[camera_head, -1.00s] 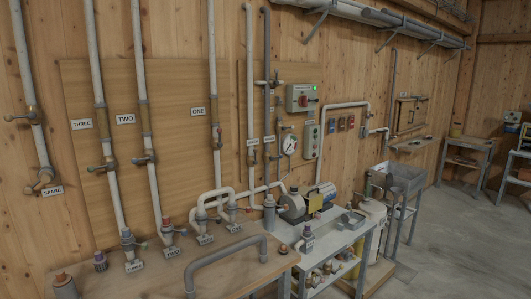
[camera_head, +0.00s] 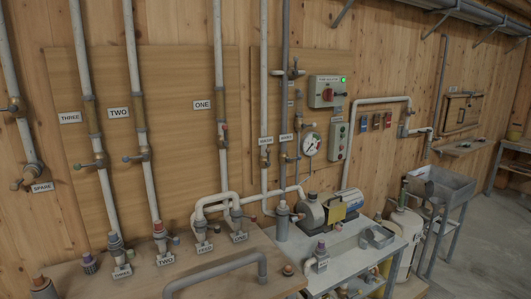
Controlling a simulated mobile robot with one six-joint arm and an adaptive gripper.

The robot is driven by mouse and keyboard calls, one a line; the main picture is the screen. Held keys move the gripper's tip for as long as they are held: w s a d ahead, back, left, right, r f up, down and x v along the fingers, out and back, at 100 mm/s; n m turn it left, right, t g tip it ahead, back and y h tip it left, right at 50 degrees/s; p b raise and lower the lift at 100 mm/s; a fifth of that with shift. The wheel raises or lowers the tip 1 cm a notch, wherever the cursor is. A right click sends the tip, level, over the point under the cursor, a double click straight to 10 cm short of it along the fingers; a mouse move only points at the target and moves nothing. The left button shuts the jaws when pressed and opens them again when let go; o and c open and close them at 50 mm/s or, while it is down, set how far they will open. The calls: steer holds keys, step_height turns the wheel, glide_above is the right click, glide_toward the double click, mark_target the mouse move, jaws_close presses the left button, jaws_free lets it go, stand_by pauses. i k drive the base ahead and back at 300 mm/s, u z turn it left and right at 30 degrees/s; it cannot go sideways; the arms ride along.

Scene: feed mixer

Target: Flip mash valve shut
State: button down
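Two upright pipes with small labels stand in the middle of the wall panel. The label on the left pipe (camera_head: 265,140) may read MASH, but it is too small to be sure. Below it is a brass-coloured valve (camera_head: 266,157) on the pale pipe; its lever position cannot be made out. The label on the grey pipe (camera_head: 286,138) beside it is also hard to read, with another valve (camera_head: 285,157) under it. My gripper is not in view.
A round gauge (camera_head: 311,145) and a switch box with a red knob and green light (camera_head: 328,92) are to the right. Pipes labelled THREE (camera_head: 70,117), TWO (camera_head: 119,113) and ONE (camera_head: 202,105) are left. A wooden bench (camera_head: 215,262) and pump (camera_head: 312,210) stand in front.

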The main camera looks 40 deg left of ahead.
mark_target(268, 150)
steer(key=u, duration=0.6)
steer(key=i, duration=0.95)
steer(key=u, duration=0.55)
